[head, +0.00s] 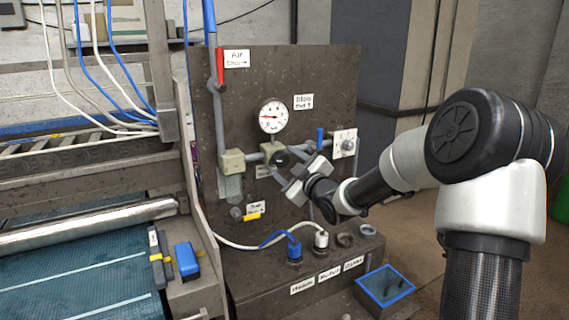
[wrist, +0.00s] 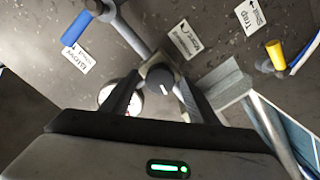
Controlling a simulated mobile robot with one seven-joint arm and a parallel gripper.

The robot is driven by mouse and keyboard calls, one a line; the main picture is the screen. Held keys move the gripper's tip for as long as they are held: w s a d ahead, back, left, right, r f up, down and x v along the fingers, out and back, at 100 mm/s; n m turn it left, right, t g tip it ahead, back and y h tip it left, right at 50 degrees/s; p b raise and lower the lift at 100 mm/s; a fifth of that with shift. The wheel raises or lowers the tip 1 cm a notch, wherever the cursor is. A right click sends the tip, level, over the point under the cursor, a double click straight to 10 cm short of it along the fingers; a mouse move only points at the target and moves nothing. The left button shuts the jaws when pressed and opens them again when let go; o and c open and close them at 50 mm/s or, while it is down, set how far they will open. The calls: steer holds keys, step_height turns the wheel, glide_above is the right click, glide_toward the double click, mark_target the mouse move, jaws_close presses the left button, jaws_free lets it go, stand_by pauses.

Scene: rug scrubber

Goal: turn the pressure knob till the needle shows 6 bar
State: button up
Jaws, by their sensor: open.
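The pressure knob (head: 281,158) is dark and round, on the front of a beige regulator block on the upright panel. In the wrist view the knob (wrist: 160,76) shows a pale mark on its face. My gripper (head: 291,168) is at the knob, its jaws open. In the wrist view its fingers (wrist: 156,92) stand on either side of the knob with gaps visible; I cannot tell how deep they reach. The round white gauge (head: 272,116) is above the knob, its red needle pointing left; its numbers are too small to read. The wrist view shows it partly hidden (wrist: 106,97).
A red lever (head: 220,67) is at upper left, a blue handle (head: 319,137) to the right of the knob, and a yellow drain handle (head: 252,217) below. Hoses plug into the ledge below.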

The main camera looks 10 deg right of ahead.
steer(key=shift+w, duration=0.1)
steer(key=c, duration=1)
steer(key=shift+c, duration=0.2)
